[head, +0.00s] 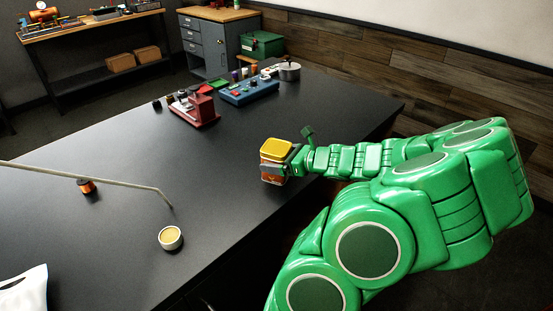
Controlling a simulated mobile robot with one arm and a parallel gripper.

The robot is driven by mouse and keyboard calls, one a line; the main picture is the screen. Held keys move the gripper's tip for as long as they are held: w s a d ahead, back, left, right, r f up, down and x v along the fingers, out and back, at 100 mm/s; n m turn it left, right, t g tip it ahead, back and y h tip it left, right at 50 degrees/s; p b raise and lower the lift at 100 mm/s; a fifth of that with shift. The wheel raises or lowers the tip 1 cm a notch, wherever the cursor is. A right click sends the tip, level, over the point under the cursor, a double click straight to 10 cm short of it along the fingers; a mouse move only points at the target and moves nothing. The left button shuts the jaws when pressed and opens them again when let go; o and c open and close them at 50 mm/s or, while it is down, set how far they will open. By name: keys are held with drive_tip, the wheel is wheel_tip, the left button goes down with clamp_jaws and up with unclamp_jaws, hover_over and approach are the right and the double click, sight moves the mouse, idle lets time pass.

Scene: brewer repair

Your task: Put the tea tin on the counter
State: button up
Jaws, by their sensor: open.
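The tea tin (275,149), a small box with a yellow top and orange-brown sides, is at the right part of the dark counter (130,230). It looks upright. My gripper (277,167) is open at the tin, with its grey fingers beside the tin's sides, coming from the right. I cannot tell whether a finger touches the tin. The tin's base seems to be at the counter surface, but the fingers partly hide its lower part.
A red device (194,108), a blue tray (249,92) and a metal pot (289,71) stand along the back. An orange spool (86,186), a thin rod (110,182), a small cup (171,238) and a white bag (24,290) are at left. The middle is clear.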

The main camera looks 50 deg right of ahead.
drive_tip(key=v, duration=1.1)
drive_tip(key=shift+s, duration=0.3)
drive_tip(key=shift+r, duration=0.15)
